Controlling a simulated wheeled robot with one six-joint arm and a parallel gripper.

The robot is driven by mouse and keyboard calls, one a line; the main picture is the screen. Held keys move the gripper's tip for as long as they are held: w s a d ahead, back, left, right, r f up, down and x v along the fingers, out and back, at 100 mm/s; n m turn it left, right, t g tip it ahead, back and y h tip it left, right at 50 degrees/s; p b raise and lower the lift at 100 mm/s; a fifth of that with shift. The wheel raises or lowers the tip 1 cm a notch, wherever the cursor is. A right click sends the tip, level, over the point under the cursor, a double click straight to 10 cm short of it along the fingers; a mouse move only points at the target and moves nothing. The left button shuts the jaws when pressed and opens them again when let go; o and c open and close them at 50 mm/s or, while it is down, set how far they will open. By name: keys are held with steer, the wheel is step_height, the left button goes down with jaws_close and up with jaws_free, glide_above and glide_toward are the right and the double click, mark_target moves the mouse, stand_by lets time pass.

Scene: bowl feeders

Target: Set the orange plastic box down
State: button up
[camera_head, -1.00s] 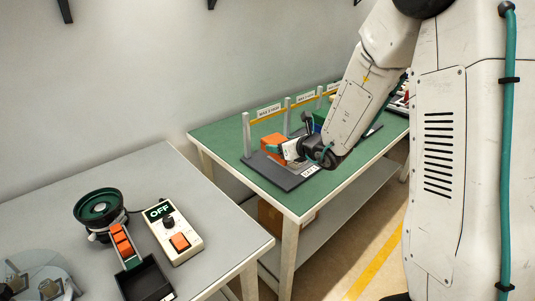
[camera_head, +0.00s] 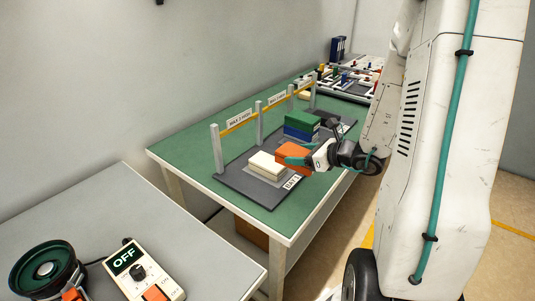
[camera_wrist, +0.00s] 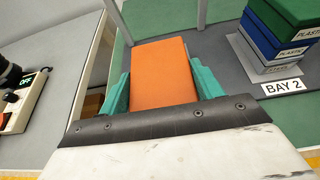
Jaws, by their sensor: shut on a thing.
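The orange plastic box (camera_head: 292,154) is held between the teal fingers of my gripper (camera_head: 299,161). In the wrist view the box (camera_wrist: 164,76) fills the space between the two fingers (camera_wrist: 163,93), one at each side. In the head view it shows just right of a low stack of cream boxes (camera_head: 266,163) on the dark grey mat (camera_head: 243,183). The gap beneath the orange box is hidden. The BAY 1 sign (camera_head: 292,182) stands at the mat's front edge.
A stack with green and blue boxes (camera_head: 302,122) stands farther along, behind the BAY 2 sign (camera_wrist: 282,86). Grey posts (camera_head: 217,148) with a yellow rail line the mat's back. Bare green table (camera_head: 185,150) lies left of the mat. A control box reading OFF (camera_head: 140,272) is on the nearer table.

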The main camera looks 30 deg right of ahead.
steer(key=w+a, duration=0.1)
steer(key=w, duration=0.2)
steer(key=w+a, duration=0.1)
steer(key=w, duration=0.3)
steer(key=w+a+f, duration=0.1)
steer(key=w, duration=0.2)
steer(key=shift+w+a, duration=0.15)
steer(key=shift+w, duration=0.05)
steer(key=shift+w+a+f, duration=0.1)
steer(key=shift+w+a, duration=0.15)
steer(key=shift+w, duration=0.3)
steer(key=shift+s+d+f, duration=0.1)
steer(key=shift+s+f, duration=0.05)
steer(key=shift+f, duration=1.6)
steer(key=shift+f, duration=0.1)
steer(key=o, duration=1.2)
steer(key=shift+c, duration=0.2)
